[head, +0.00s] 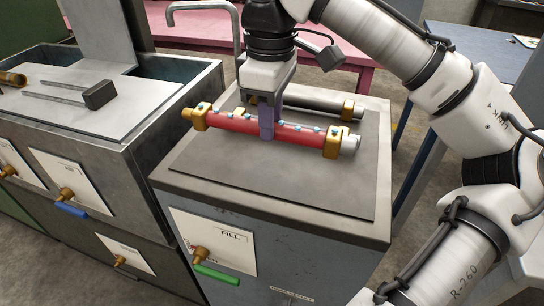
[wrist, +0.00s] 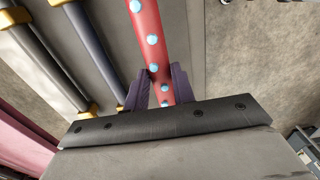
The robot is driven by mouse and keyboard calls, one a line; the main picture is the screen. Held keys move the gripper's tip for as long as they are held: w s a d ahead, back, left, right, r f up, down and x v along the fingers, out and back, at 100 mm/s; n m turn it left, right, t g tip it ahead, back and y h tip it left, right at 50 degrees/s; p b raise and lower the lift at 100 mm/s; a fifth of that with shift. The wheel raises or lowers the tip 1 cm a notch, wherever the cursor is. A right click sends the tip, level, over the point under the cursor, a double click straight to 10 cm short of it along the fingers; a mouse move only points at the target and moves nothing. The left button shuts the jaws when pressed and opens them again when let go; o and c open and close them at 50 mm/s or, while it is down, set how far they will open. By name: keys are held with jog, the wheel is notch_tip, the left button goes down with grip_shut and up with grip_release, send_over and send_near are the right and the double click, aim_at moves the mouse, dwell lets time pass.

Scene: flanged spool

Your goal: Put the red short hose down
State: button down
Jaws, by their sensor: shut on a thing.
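The red short hose (head: 300,137) has blue dots and brass-coloured end fittings, with a pale tip at its right end. It lies crosswise over the dark mat (head: 225,177) on the grey cabinet top. My gripper (head: 267,133) comes down from above and its purple fingers are shut around the hose near its middle. In the wrist view the red hose (wrist: 147,22) runs between the two purple fingers (wrist: 160,86). I cannot tell whether the hose touches the mat or is just above it.
A grey hose (head: 312,101) with a brass fitting lies close behind the red one. The mat's front is clear. A grey tank (head: 180,90) stands at left, a pink table (head: 190,22) behind, a blue table (head: 480,50) at right.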

jog(key=shift+f+b, duration=0.4)
jog(key=shift+f, duration=3.15)
jog(key=shift+f, duration=0.1)
jog(key=c, duration=1.2)
grip_release()
jog(key=shift+o, duration=0.2)
notch_tip(320, 180, up, 12)
jog(key=shift+r+p, duration=0.1)
jog(key=shift+p, duration=1.15)
